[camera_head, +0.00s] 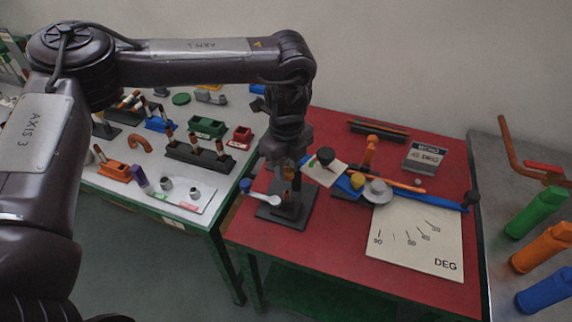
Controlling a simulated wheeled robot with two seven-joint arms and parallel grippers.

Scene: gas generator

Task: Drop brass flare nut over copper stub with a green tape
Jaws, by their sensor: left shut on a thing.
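My left gripper (281,166) points down over the near left part of the red table, fingers dark and small in the picture. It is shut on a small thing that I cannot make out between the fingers. Right below it a short copper stub (288,199) stands on a black square base (287,212); I cannot tell whether they touch. No green tape is clear on this stub. More copper stubs stand in a black rack (201,157) on the left table. I cannot make out the brass flare nut for certain. My right gripper is not in view.
The red table (338,250) also holds a white angle board (418,237), a blue bar (430,200), a grey sign block (423,157) and an orange post (370,148). The left table holds an orange block (117,172) and green bin (207,126).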

